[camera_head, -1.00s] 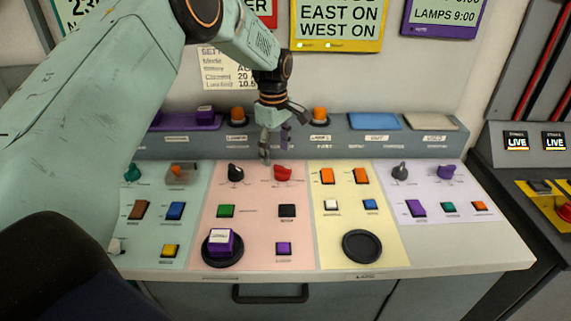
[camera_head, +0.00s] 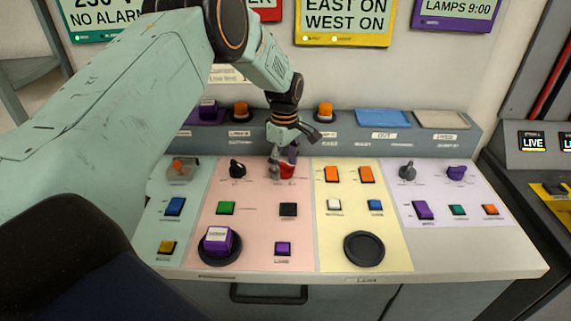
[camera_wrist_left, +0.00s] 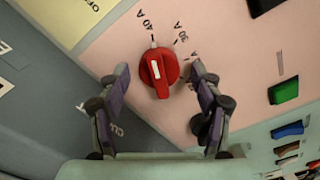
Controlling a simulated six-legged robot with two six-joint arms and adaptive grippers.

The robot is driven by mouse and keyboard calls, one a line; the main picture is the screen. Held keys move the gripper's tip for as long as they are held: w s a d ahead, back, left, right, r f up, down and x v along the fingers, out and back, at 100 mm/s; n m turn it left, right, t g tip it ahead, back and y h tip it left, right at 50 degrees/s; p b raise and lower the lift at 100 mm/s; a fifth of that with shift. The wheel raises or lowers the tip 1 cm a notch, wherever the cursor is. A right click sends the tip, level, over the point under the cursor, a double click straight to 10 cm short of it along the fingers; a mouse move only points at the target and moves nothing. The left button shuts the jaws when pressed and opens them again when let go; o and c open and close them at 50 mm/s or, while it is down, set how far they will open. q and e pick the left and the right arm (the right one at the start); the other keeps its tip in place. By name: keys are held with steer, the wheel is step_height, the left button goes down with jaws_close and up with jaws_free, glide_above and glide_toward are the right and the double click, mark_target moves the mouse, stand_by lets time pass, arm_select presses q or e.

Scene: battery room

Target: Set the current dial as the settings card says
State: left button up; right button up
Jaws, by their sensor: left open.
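The red current dial (camera_head: 287,171) stands on the pink panel. In the left wrist view the red dial (camera_wrist_left: 159,76) has a white mark that appears to point at the 40 A label (camera_wrist_left: 148,22); a 30 A label (camera_wrist_left: 181,34) is beside it. My left gripper (camera_head: 282,168) is open at the dial. In the left wrist view its fingers (camera_wrist_left: 160,68) stand on either side of the dial, with gaps visible. The settings card (camera_head: 229,75) on the wall is mostly hidden by my left arm. My right gripper is out of view.
A black knob (camera_head: 237,169) stands left of the dial. A green button (camera_head: 226,208) and a black button (camera_head: 288,210) lie in front.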

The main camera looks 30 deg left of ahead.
arm_select(q)
steer(key=shift+s+a, duration=0.15)
steer(key=shift+a, duration=0.05)
steer(key=shift+w+d+f, duration=0.15)
steer(key=shift+w+d, duration=0.1)
steer(key=shift+w, duration=0.05)
steer(key=c, duration=0.4)
steer(key=shift+s+a, duration=0.15)
steer(key=shift+a, duration=0.05)
steer(key=c, duration=0.5)
steer(key=shift+d, duration=0.1)
steer(key=shift+c, duration=1.2)
